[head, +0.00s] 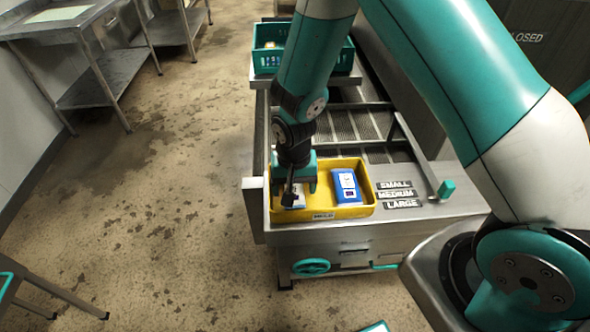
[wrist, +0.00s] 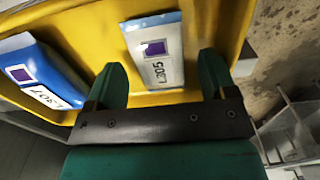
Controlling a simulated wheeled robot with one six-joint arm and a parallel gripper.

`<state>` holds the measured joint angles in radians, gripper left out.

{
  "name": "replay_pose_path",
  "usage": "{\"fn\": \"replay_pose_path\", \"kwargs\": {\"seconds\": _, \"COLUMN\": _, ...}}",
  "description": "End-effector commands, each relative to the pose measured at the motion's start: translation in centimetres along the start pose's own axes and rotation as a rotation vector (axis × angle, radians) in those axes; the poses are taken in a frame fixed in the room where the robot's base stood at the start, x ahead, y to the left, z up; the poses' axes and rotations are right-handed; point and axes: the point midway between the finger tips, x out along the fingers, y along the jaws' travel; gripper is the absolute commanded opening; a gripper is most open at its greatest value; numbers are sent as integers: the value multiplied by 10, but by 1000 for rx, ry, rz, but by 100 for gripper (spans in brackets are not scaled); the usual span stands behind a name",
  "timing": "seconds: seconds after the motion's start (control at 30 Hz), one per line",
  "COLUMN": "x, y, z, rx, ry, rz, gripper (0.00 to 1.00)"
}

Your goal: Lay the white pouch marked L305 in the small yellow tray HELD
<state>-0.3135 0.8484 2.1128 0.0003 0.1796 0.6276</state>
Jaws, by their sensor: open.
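The white pouch marked L305 (wrist: 155,52) lies flat inside the yellow tray (wrist: 85,30), label side up, in the wrist view. In the head view only a bit of the pouch (head: 299,201) shows beneath my gripper. The yellow tray (head: 340,213) sits at the front of the metal bench; its front label is too small to read surely. My gripper (wrist: 164,62) is open and empty, its fingers apart on either side of the pouch's near end. In the head view my gripper (head: 298,185) points down over the tray's left half. Whether the fingers touch the pouch cannot be told.
A blue pouch (head: 346,186) lies in the tray's right half; it also shows in the wrist view (wrist: 45,72). SMALL, MEDIUM and LARGE plates (head: 397,194) lie right of the tray. A green crate (head: 267,62) stands behind. The floor at left is open.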

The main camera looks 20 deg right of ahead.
Motion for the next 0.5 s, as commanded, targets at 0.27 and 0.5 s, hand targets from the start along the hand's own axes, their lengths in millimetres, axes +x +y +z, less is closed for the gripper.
{"fn": "replay_pose_path", "kwargs": {"seconds": 0.27, "x": -58, "y": -1, "z": -1, "rx": 0, "ry": 6, "rz": -4, "gripper": 78}}
{"fn": "replay_pose_path", "kwargs": {"seconds": 0.5, "x": -100, "y": 0, "z": 0, "rx": 0, "ry": 3, "rz": -2, "gripper": 78}}
